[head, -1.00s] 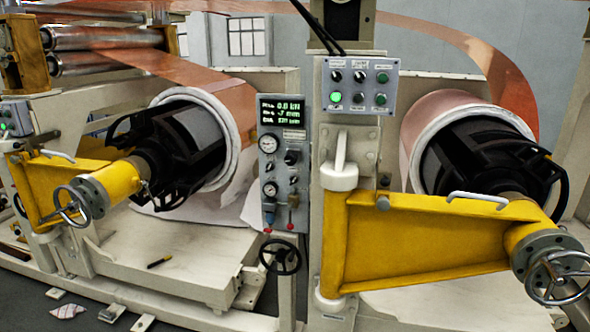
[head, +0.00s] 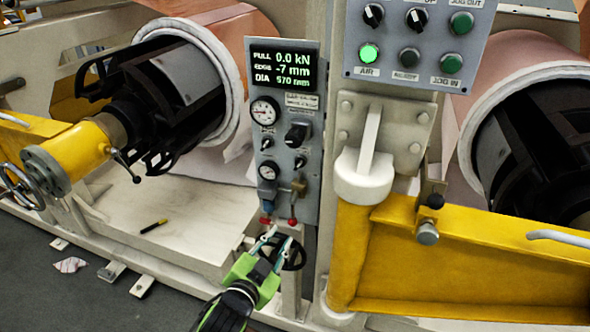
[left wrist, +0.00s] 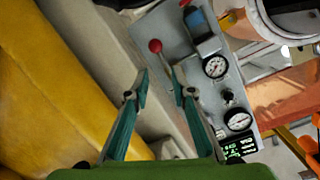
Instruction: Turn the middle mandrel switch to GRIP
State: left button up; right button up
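The narrow grey panel (head: 253,180) in the head view carries a large black switch (head: 297,134) and two smaller black knobs, one left of it (head: 267,143) and one below it (head: 299,162). The labels are too small to read, so I cannot tell which is the middle mandrel switch or how it is set. My left gripper (head: 274,240) has green fingers, open and empty, just below the panel's lower edge. In the left wrist view the fingers (left wrist: 159,76) stand apart, with a red ball knob (left wrist: 155,45) beyond their tips. My right gripper is out of view.
A black handwheel (head: 293,254) is right behind my left gripper. Red-tipped levers (head: 292,222) and gauges (head: 265,111) are on the panel. An upper button box (head: 350,30) has a lit green AIR lamp. A yellow arm (head: 450,265) blocks the lower right.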

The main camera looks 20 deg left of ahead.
pick_arm(q)
notch_tip(320, 180, up, 12)
jog(key=s+t, duration=0.1)
jog(key=t, duration=0.1)
jog(key=p, duration=0.2)
send_near(297, 168)
jog(key=w, duration=0.6)
jog(key=shift+w, duration=0.4)
jog(key=shift+w+d+f, duration=0.1)
jog(key=shift+w, duration=0.65)
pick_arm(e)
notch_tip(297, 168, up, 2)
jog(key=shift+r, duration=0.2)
pick_arm(q)
grip_shut()
